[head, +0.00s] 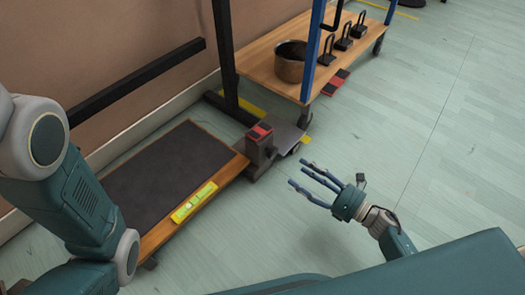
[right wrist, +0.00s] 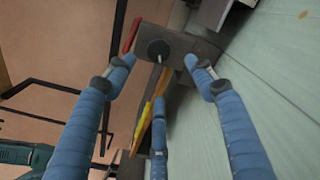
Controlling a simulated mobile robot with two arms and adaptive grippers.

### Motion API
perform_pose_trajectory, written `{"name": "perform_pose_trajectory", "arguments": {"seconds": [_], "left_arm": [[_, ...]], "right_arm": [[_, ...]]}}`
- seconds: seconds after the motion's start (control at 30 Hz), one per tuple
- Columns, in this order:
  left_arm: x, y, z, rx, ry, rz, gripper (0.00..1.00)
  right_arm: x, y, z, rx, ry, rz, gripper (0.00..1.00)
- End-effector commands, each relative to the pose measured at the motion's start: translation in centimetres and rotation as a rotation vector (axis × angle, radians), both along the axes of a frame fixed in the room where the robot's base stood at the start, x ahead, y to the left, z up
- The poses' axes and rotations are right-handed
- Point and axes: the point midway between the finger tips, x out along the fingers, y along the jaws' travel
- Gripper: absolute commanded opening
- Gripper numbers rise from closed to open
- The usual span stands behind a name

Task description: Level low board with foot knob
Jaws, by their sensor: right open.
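The low board (head: 145,246) has a wooden rim and a dark top, and lies near the floor at the left. A yellow-green spirit level (head: 194,202) lies at its front right edge; its bubble is too small to read. A dark block with a red top (head: 259,145) stands at the board's right corner. In the right wrist view, a round black knob (right wrist: 159,50) sits on that block's face. My right gripper (head: 308,180) is open and empty, right of the block and apart from it. In the wrist view its fingers (right wrist: 160,78) frame the knob. My left gripper is out of view.
A wooden-decked trolley (head: 258,62) with blue posts stands behind, carrying a metal pot (head: 291,62) and several black handled weights (head: 344,43). A black upright (head: 224,55) rises behind the board. The floor (head: 440,150) to the right is clear.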

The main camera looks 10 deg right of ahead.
Motion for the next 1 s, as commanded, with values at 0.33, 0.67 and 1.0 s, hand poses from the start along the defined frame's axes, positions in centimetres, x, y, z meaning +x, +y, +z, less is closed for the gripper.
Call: {"name": "perform_pose_trajectory", "arguments": {"seconds": [0.33, 0.67, 1.0], "left_arm": [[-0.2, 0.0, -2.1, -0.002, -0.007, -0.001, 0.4], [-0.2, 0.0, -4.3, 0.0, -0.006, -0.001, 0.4], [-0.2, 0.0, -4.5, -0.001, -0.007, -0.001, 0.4]], "right_arm": [[3.2, 2.6, -0.4, -0.002, -0.007, 0.006, 0.54], [7.5, 6.0, -0.2, -0.001, -0.006, 0.004, 0.54], [8.5, 6.7, 0.0, -0.002, -0.002, 0.004, 0.54]]}}
